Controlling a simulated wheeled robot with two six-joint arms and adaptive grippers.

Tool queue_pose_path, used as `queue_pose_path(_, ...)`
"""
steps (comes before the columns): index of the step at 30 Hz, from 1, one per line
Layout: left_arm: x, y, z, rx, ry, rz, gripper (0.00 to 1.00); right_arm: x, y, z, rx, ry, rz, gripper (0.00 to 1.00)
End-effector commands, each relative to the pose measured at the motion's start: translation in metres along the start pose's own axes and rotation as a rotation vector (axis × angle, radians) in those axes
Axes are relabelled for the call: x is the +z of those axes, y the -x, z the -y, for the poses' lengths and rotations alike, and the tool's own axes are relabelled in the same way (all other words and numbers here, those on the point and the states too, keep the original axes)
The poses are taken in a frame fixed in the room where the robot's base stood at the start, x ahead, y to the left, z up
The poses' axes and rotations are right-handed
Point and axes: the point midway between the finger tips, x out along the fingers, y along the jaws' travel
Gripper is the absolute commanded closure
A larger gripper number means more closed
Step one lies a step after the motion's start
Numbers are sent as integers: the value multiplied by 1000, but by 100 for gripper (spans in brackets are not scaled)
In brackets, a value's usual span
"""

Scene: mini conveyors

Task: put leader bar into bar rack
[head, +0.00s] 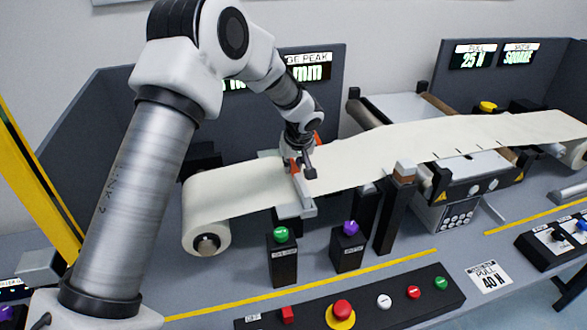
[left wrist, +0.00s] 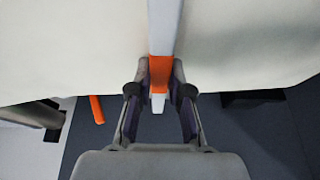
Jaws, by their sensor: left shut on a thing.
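The leader bar (left wrist: 165,30) is a pale bar with an orange grip section, lying across the cream web (head: 235,188). In the left wrist view it runs up from between the fingers over the web. In the head view it is partly hidden by my left gripper (head: 301,170). That gripper, also in the left wrist view (left wrist: 160,90), is shut on the orange section near the bar's end. I cannot make out the bar rack for sure in either view. My right gripper is not in view.
A green button post (head: 283,260) and a purple button post (head: 347,248) stand in front of the web. A control panel (head: 350,308) with several buttons lies at the front. A dark post (head: 393,215) stands to the right. Another orange piece (left wrist: 96,110) shows below the web.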

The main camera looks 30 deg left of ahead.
Motion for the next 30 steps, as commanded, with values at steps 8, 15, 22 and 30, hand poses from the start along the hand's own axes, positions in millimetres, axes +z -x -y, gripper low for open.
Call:
queue_pose_path(8, -1, 28, -4, 1, -2, -3, 100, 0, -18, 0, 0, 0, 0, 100)
queue_pose_path(15, 53, 56, -22, 0, -4, -7, 100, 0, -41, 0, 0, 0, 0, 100)
queue_pose_path(22, 107, 87, -40, 0, -2, -6, 100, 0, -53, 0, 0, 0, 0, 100)
queue_pose_path(30, 125, 99, -47, 1, 1, -2, 100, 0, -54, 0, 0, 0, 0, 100)
